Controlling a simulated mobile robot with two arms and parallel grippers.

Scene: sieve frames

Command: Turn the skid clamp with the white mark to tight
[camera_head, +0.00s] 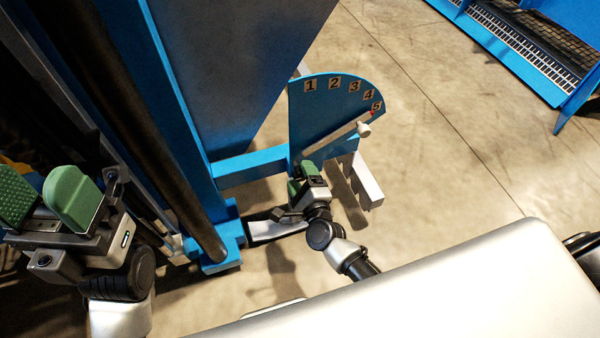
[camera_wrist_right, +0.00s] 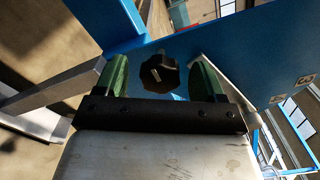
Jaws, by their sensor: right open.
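The skid clamp is a black lobed knob (camera_wrist_right: 160,72) with a pale mark on its face, on a blue part in the right wrist view. The mark slants toward the lower left. My right gripper (camera_head: 307,181) is open in the head view, low beside the blue numbered plate. In the right wrist view its green fingers stand on either side of the knob, with a visible gap on each side. The gripper hides the knob in the head view. My left gripper (camera_head: 44,196) is open and empty at the left edge of the head view.
A blue plate (camera_head: 318,108) numbered 1 to 5 carries a pale lever with a cream knob (camera_head: 364,129) near 5. A blue post with a dark cylinder (camera_head: 160,140) stands between my grippers. Bare concrete floor (camera_head: 440,150) lies to the right.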

